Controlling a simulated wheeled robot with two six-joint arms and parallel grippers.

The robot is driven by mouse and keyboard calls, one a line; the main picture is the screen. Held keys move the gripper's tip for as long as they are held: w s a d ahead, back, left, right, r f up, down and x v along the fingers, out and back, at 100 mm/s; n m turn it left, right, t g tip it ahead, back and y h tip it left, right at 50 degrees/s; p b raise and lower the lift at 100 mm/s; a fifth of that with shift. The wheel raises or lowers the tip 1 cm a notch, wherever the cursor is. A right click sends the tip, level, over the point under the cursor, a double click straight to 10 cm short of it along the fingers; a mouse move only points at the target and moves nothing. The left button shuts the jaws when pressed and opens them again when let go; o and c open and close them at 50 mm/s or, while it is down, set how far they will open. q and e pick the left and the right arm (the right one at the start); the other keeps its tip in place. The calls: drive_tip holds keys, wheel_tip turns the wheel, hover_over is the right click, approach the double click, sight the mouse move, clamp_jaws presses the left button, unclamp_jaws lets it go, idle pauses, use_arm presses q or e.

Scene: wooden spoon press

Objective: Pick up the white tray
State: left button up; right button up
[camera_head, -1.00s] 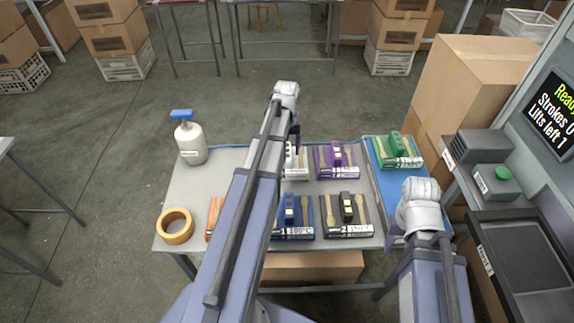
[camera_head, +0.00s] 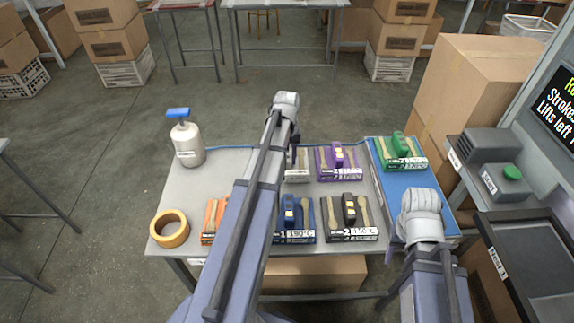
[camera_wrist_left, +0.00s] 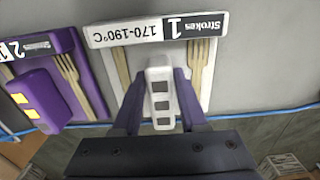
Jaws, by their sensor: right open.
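The white tray (camera_head: 297,177) lies on the grey table, partly hidden behind my left arm in the head view. The left wrist view shows its white label edge (camera_wrist_left: 150,28), a wooden fork, another wooden utensil and an upright white grip block (camera_wrist_left: 160,75). My left gripper (camera_wrist_left: 160,92) is above the tray with one finger on each side of this block. The fingers are very close to it; whether they press on it I cannot tell. My right gripper (camera_head: 421,215) is over the blue mat at the right, apart from the white tray; its fingertips are hidden.
A purple tray (camera_head: 338,163) lies beside the white one. Orange (camera_head: 213,220), blue (camera_head: 293,220) and black (camera_head: 350,219) trays lie nearer. A green tray (camera_head: 403,153) is on the blue mat (camera_head: 430,182). A bottle (camera_head: 188,145) and tape roll (camera_head: 169,229) stand left. The press (camera_head: 530,255) is right.

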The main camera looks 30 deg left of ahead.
sight(287, 156)
use_arm(q)
clamp_jaws()
drive_tip(key=shift+r, duration=0.1)
idle(0.5)
wheel_tip(287, 156, up, 10)
drive_tip(key=p, duration=1)
